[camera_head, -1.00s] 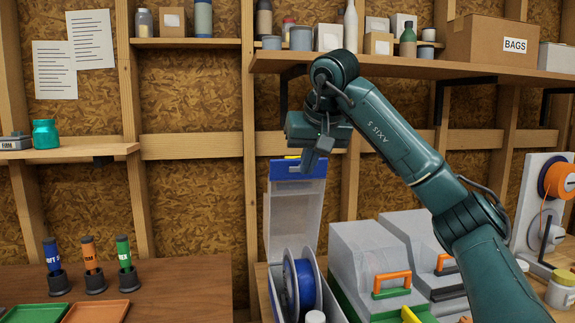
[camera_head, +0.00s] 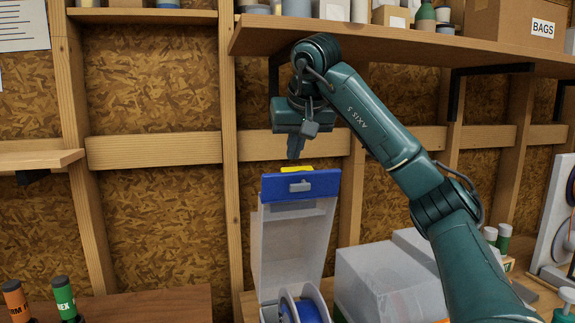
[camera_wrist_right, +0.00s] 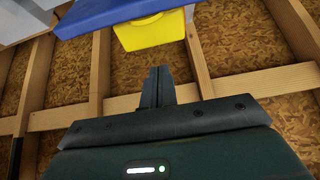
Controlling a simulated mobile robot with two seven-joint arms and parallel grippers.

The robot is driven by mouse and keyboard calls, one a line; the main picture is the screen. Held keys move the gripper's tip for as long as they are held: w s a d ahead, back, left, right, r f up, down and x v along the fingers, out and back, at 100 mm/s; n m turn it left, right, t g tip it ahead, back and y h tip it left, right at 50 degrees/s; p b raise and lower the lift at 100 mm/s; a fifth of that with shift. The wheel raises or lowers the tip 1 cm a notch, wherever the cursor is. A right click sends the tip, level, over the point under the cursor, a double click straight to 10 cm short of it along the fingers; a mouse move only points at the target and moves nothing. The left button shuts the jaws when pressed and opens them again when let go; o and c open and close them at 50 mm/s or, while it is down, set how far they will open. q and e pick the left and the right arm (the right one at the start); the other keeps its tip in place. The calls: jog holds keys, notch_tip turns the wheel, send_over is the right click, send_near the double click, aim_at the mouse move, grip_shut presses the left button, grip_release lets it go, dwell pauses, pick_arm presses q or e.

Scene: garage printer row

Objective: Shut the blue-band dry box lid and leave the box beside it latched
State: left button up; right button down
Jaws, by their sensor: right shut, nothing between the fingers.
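The blue-band dry box lid (camera_head: 291,245) stands open and upright, a translucent panel with a blue band (camera_head: 310,184) and a yellow tab on its top edge. The yellow tab (camera_wrist_right: 150,30) and blue band (camera_wrist_right: 105,14) also show in the right wrist view. Inside the box below is a blue spool (camera_head: 306,311); the lower box is cut off. My right gripper (camera_head: 294,154) is shut and empty, just above the lid's top edge and apart from it in the wrist view. The neighbouring grey dry box (camera_head: 375,283) is closed; its latch is out of view. My left gripper is not in view.
A wooden shelf (camera_head: 400,47) with bottles and a BAGS carton (camera_head: 512,25) hangs above my right arm. A stud wall stands close behind the lid. Marker-like tubes (camera_head: 65,300) stand at the lower left.

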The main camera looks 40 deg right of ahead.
jog(key=x, duration=0.8)
jog(key=shift+f, duration=0.2)
jog(key=shift+w+d+f, duration=0.2)
jog(key=shift+f, duration=0.2)
